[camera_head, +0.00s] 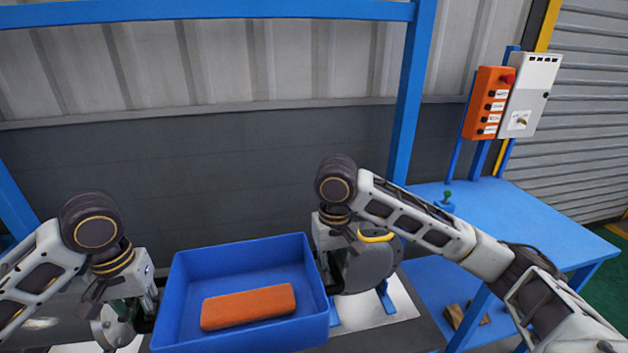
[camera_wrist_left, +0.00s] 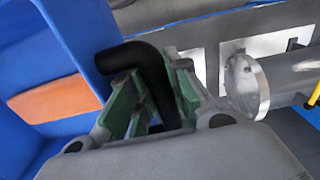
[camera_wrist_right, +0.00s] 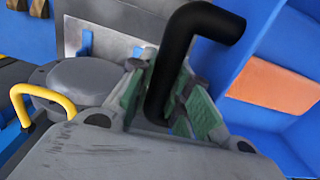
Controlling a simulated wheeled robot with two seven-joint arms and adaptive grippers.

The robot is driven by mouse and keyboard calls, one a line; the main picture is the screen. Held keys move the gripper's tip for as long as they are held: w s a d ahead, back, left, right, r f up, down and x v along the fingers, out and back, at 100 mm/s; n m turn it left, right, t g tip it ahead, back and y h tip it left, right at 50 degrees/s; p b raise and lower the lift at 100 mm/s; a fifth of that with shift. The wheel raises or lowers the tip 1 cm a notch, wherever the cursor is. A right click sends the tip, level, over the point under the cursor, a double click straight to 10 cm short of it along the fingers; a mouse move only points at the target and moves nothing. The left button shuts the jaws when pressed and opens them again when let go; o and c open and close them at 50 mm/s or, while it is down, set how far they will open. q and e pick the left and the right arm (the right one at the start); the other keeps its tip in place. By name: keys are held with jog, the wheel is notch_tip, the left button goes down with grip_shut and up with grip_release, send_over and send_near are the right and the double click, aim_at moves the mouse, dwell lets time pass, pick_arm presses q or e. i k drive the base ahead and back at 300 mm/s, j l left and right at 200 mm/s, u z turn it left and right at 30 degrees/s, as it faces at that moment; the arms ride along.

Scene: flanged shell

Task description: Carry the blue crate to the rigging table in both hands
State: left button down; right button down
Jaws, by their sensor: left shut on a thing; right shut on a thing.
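The blue crate (camera_head: 240,251) is at the bottom centre of the head view, open side up, with an orange block (camera_head: 248,307) lying inside. My left gripper (camera_head: 147,311) is at its left side, shut on a black bent handle (camera_wrist_left: 152,78) seen in the left wrist view. My right gripper (camera_head: 327,276) is at its right side, shut on the other black handle (camera_wrist_right: 174,62). The crate looks about level; its underside is hidden, so I cannot tell its clearance. A blue table (camera_head: 535,226) stands to the right; I cannot confirm it is the rigging table.
A grey round part (camera_wrist_right: 85,82) with a yellow handle (camera_wrist_right: 42,92) sits close beside my right gripper. A metal cylinder (camera_wrist_left: 262,85) is near my left gripper. A blue post (camera_head: 411,100) rises behind. An orange control box (camera_head: 488,103) stands behind the mostly clear blue tabletop.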

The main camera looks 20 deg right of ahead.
aim_at(517, 228)
jog(key=k+l, duration=0.1)
jog(key=l, duration=0.25)
jog(key=k+l, duration=0.1)
jog(key=l, duration=0.65)
jog(key=k+l, duration=0.1)
jog(key=l, duration=0.75)
jog(key=k+l, duration=0.1)
jog(key=l, duration=1.35)
jog(key=i+l, duration=0.15)
jog(key=l, duration=0.45)
jog(key=i+l, duration=0.1)
jog(key=l, duration=0.2)
jog(key=i+l+z, duration=0.1)
jog(key=l, duration=0.2)
